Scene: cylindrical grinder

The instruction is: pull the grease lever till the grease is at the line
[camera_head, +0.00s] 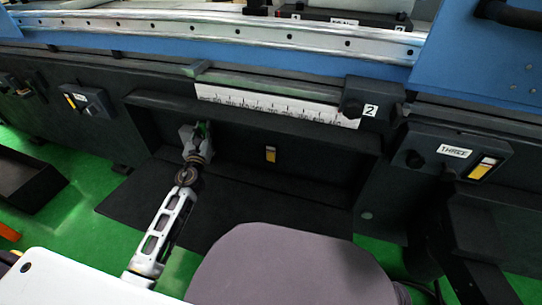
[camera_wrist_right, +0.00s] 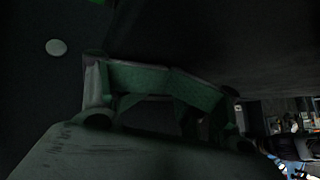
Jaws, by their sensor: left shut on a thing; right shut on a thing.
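My left gripper (camera_head: 198,133) reaches into the dark recess under the scale in the head view. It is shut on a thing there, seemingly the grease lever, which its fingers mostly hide. My right gripper (camera_wrist_right: 168,72) shows dim and greenish in the right wrist view. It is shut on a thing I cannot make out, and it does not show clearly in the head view.
A smaller gauge panel (camera_head: 88,101) is at the left. A knob (camera_head: 352,107) by label 2 is above the recess. A dark tray (camera_head: 30,178) stands on the green floor at left.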

